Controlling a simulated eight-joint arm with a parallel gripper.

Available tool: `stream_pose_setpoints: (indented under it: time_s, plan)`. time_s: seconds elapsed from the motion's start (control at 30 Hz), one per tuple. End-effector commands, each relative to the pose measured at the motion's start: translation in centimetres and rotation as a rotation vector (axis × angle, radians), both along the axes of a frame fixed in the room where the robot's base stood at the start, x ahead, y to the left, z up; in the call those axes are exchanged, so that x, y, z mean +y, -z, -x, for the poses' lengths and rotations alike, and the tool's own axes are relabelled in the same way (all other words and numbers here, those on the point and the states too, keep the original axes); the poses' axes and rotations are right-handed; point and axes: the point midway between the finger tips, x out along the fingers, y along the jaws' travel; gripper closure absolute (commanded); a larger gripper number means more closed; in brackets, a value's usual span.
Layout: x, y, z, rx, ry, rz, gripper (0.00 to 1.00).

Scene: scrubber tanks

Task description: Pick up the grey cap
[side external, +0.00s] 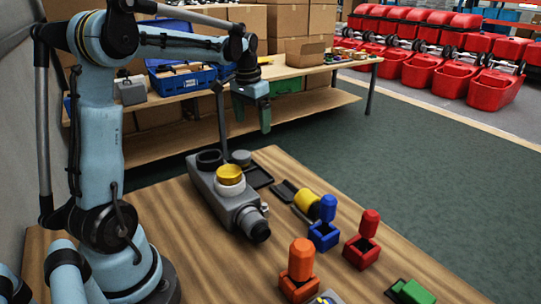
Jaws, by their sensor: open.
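A small round grey cap (240,157) shows at the far right edge of a grey tank (225,200). I cannot tell whether it rests on the tank or on the table behind it. The tank also bears a black ring opening (209,157) and a yellow cap (229,174) on a pale neck. My gripper (252,122) hangs above and slightly right of the grey cap, fingers pointing down. It is open, apart from the cap, with nothing seen between the fingers.
Blue (324,234), red (362,250) and orange (299,277) blocks with plugs stand right on the wooden table (210,265). Black trays (258,176) and a yellow cylinder (306,202) lie beside the tank. A bench with a blue crate (181,78) stands behind.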

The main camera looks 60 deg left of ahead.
Motion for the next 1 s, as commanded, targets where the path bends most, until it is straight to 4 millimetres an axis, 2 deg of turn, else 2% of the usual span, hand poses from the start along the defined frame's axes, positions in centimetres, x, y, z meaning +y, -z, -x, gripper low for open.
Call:
stream_pose_setpoints:
  time_s: [0.03,0.1,0.3,0.47,0.8,1.0]
  plan:
    - [1.6,0.5,-0.1,0.021,-0.017,0.012,0.08]
    - [3.2,1.2,-0.1,0.048,-0.028,0.026,0.08]
    - [5.6,2.3,0.2,0.087,-0.045,0.052,0.08]
    - [5.9,3.6,0.3,0.093,-0.047,0.057,0.08]
    - [5.8,8.5,0.2,0.092,-0.046,0.055,0.08]
    - [5.9,9.7,0.2,0.092,-0.046,0.055,0.08]
